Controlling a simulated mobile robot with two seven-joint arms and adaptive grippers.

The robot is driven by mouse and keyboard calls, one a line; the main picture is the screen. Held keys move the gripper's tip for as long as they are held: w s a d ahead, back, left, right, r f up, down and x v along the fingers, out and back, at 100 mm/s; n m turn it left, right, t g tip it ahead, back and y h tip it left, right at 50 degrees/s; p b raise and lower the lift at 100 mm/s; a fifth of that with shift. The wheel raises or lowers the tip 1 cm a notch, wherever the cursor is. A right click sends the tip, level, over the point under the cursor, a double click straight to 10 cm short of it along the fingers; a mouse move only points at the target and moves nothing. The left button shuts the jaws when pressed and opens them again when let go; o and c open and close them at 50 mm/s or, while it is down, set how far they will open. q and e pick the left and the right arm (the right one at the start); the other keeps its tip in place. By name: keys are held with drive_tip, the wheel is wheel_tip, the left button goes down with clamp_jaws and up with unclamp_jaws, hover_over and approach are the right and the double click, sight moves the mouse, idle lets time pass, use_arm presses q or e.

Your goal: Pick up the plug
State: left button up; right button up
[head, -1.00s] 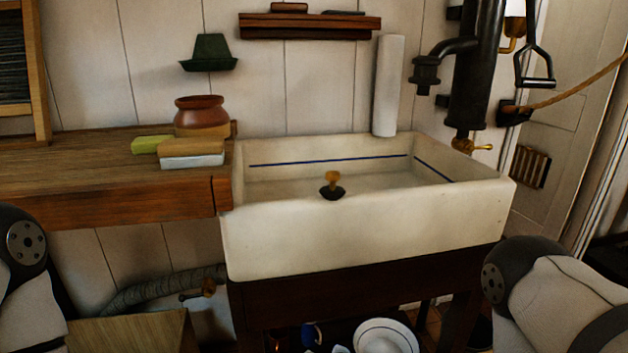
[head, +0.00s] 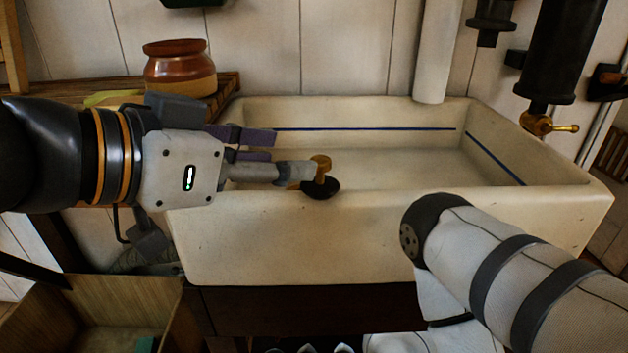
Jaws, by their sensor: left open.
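The plug (head: 321,188) has a dark round base and a brass-coloured knob. It stands upright on the front rim of the white sink (head: 390,225), left of the rim's middle. My left gripper (head: 292,154) reaches in from the left, above the sink's left end. Its fingers are apart with nothing held between them. The nearer fingertip is right beside the knob and covers part of it; I cannot tell whether they touch. My right arm shows at the lower right, but its gripper is out of view.
A brown jar (head: 180,70) stands on the wooden counter behind my left wrist. A black pump with a brass tap (head: 540,123) hangs at the right. An open wooden box (head: 90,310) is below left. The basin is clear.

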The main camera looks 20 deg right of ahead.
sight(321, 159)
use_arm(q)
drive_tip(key=x, duration=0.6)
drive_tip(key=b+x, duration=0.1)
drive_tip(key=x, duration=0.2)
drive_tip(key=shift+w+a+f, duration=0.2)
drive_tip(key=shift+f, duration=0.15)
drive_tip(key=shift+a, duration=0.1)
drive_tip(key=shift+c, duration=0.3)
clamp_jaws()
